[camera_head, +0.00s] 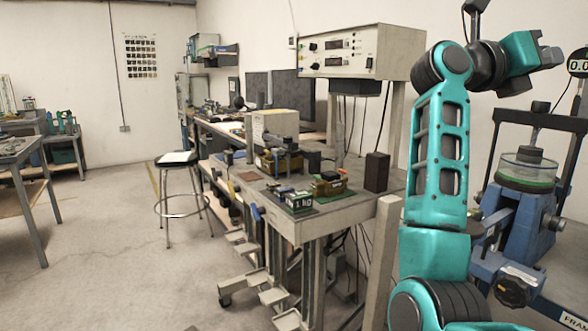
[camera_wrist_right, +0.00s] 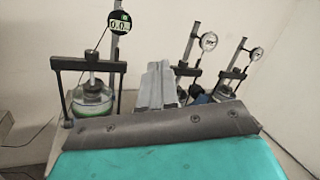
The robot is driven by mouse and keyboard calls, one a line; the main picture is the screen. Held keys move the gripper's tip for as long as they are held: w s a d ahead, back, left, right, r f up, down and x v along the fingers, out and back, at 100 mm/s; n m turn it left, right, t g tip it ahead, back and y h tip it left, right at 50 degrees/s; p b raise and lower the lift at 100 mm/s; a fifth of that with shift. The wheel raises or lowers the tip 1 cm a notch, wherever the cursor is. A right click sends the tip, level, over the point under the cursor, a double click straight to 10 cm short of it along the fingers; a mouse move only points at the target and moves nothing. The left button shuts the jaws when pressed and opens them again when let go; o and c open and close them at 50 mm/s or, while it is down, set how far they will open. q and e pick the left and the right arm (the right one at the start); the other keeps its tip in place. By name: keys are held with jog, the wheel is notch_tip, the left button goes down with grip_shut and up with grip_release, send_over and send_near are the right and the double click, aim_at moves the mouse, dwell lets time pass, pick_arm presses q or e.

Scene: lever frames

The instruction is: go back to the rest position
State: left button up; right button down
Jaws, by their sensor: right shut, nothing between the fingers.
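My right arm, teal and dark grey, rises at the right of the head view, bent at the elbow. Its gripper (camera_head: 550,57) is raised near the top right, shut and empty, pointing right. The shut fingers also show in the right wrist view (camera_wrist_right: 155,88), above the teal hand. The gripper is apart from the blue lever frame (camera_head: 520,225) with its clear dish (camera_head: 527,170). In the wrist view a digital gauge (camera_wrist_right: 119,23) stands over a green-based dish (camera_wrist_right: 92,102). My left gripper is not in view.
The floor at left centre is clear. Two dial gauges (camera_wrist_right: 208,41) stand farther right in the wrist view.

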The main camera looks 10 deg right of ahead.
jog(key=w+a+f+m+t+y+p, duration=0.1)
jog(key=a+f+m+t+y, duration=0.55)
jog(key=f+m, duration=0.45)
jog(key=w+a+f+m+t+y+p, duration=0.1)
jog(key=w+a+f+m+t+y, duration=0.1)
jog(key=a+f+m+t+y, duration=0.55)
jog(key=w+a+f+m+t+y, duration=0.1)
jog(key=a+f+m+t+y, duration=0.35)
jog(key=f+m, duration=0.9)
jog(key=s+a+f+n+g+y+p, duration=0.1)
jog(key=s+a+f+n+g+y, duration=0.2)
jog(key=f, duration=0.5)
jog(key=s+a+f+n, duration=0.2)
jog(key=s+f+n, duration=0.25)
jog(key=f, duration=0.45)
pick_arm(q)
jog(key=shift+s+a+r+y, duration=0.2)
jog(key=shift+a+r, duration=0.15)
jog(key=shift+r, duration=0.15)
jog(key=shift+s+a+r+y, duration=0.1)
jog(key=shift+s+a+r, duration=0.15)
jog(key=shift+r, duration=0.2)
pick_arm(e)
jog(key=s+a+f+n+g, duration=0.2)
jog(key=s+f+g, duration=0.4)
jog(key=s+f, duration=0.6)
jog(key=s+n, duration=0.1)
jog(key=s, duration=0.2)
jog(key=shift+s, duration=0.2)
